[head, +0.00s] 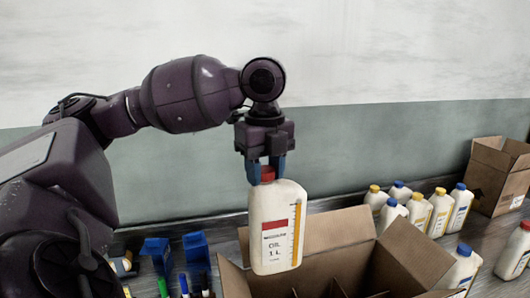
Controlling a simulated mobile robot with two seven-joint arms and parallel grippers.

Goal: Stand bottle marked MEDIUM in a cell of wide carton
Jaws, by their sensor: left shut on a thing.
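My left gripper (267,168) has blue fingers and is shut on the red cap of a white bottle (264,225). The bottle hangs upright, with a red label band, the words "OIL 1 L" and a yellow scale along one side. The small word on the red band is too blurred to read surely. An open carton (410,254) with inner dividers stands at the bottom centre. The bottle is in front of the carton's left part in the picture and hides some of it; its lower end shows above the cells. My right gripper is not in view.
Several white bottles (418,211) with yellow or blue caps stand behind the carton to the right. Another blue-capped bottle (459,268) is beside its right flap, and a red-capped one (515,252) is at the right edge. A smaller carton (497,175) stands back right. Blue objects (157,250) and markers are at left.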

